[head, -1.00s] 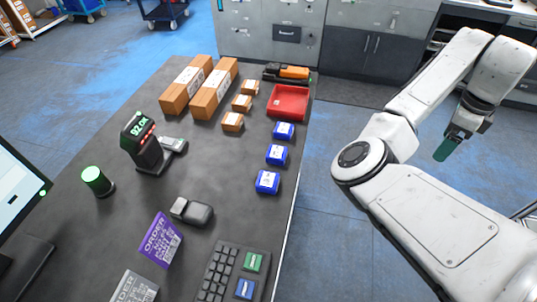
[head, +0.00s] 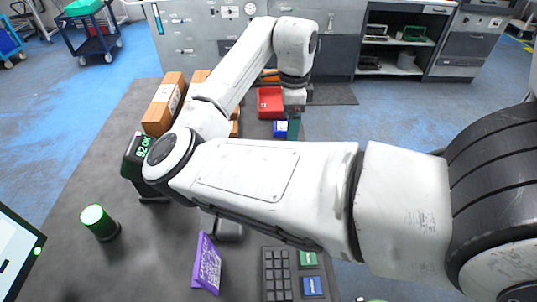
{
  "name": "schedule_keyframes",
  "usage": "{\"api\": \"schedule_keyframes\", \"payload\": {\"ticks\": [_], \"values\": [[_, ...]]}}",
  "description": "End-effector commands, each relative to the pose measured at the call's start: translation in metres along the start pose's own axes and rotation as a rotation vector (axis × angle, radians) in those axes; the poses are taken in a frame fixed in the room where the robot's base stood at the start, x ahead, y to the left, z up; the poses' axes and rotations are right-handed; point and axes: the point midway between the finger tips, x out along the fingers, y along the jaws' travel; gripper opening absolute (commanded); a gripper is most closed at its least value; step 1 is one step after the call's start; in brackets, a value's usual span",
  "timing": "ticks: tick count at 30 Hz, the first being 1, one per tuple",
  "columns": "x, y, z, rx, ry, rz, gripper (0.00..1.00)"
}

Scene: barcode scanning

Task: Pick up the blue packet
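A blue packet (head: 280,129) with a white label lies on the dark table, just in front of the red tray (head: 264,103). My gripper (head: 293,124) points down right beside this packet, at its right side, with a dark green finger showing. I cannot tell whether it touches the packet or how far apart the fingers are.
Brown boxes (head: 163,104) stand at the table's far left, partly behind my arm. The scanner with a green display (head: 139,150), a green-topped cylinder (head: 98,222), a purple order card (head: 207,264) and a keypad (head: 277,272) stand nearer. Blue floor lies right of the table.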

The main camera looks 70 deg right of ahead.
Motion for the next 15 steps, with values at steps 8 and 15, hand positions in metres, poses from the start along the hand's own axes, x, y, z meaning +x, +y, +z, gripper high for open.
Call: {"api": "schedule_keyframes", "payload": {"ticks": [8, 15], "values": [[0.037, 0.0, 0.001, -0.003, 0.001, 0.0, 0.89], [0.057, 0.003, 0.001, -0.001, 0.0, 0.002, 0.89]]}}
